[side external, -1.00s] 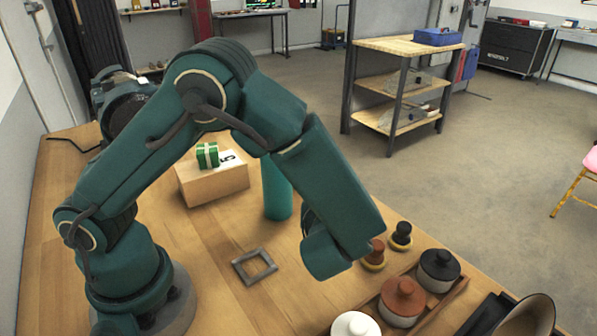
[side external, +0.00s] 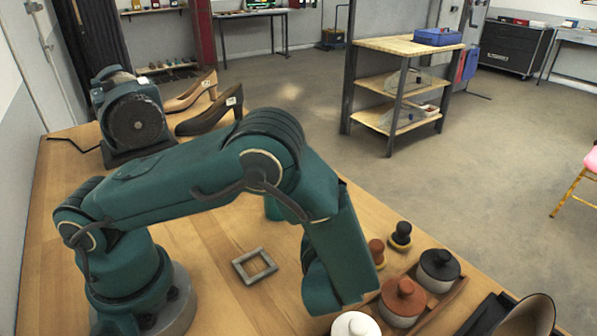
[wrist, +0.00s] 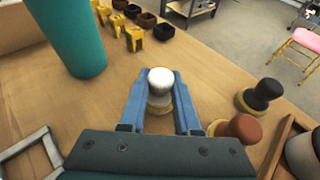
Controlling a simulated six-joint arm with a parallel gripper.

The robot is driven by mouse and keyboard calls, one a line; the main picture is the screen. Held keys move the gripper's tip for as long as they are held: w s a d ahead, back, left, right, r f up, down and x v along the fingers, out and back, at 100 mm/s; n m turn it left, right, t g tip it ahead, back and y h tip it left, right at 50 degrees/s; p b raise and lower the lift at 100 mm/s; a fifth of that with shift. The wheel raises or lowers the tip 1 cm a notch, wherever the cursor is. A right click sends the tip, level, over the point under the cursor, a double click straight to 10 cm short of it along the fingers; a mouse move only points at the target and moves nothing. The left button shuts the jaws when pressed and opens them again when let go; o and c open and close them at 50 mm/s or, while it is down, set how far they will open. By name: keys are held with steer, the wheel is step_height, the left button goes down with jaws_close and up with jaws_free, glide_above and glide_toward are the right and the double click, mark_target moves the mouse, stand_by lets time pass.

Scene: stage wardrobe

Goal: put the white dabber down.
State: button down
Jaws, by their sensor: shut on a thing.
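The white dabber (wrist: 160,82) has a rounded white knob and a pale yellowish base. In the wrist view it is upright between the blue fingers of my gripper (wrist: 159,88), which are shut on it. It is close over the table top; I cannot tell whether its base touches the wood. A black dabber (wrist: 263,94) and a brown dabber (wrist: 238,129) stand to its right. They also show in the side view, black (side external: 401,235) and brown (side external: 376,252). My arm hides the fingers and the white dabber in the side view.
A wooden tray (side external: 440,308) holds black (side external: 439,266) and brown (side external: 403,297) lidded pots, with a white one (side external: 355,325) nearby. A grey square frame (side external: 255,265) lies on the table. A tall teal cylinder (wrist: 72,40) stands left of my gripper. Bare wood lies around the dabber.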

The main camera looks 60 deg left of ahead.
steer(key=c, duration=0.6)
jaws_free()
steer(key=shift+s+d+r, duration=0.2)
steer(key=shift+d, duration=0.1)
steer(key=v, duration=1.1)
steer(key=shift+a, duration=0.1)
steer(key=s+a+r+n+g+h, duration=0.1)
steer(key=s+a+r+n+h, duration=0.1)
steer(key=n, duration=0.7)
steer(key=s+a+r+n+g+h, duration=0.1)
steer(key=s+a+r+n+h, duration=0.2)
steer(key=n, duration=0.6)
steer(key=s+a+r+n+g+h, duration=0.1)
steer(key=s+r+n+h, duration=0.3)
steer(key=n, duration=0.4)
steer(key=shift+s+a+r+n+g+h, duration=0.4)
steer(key=shift+a+r, duration=0.4)
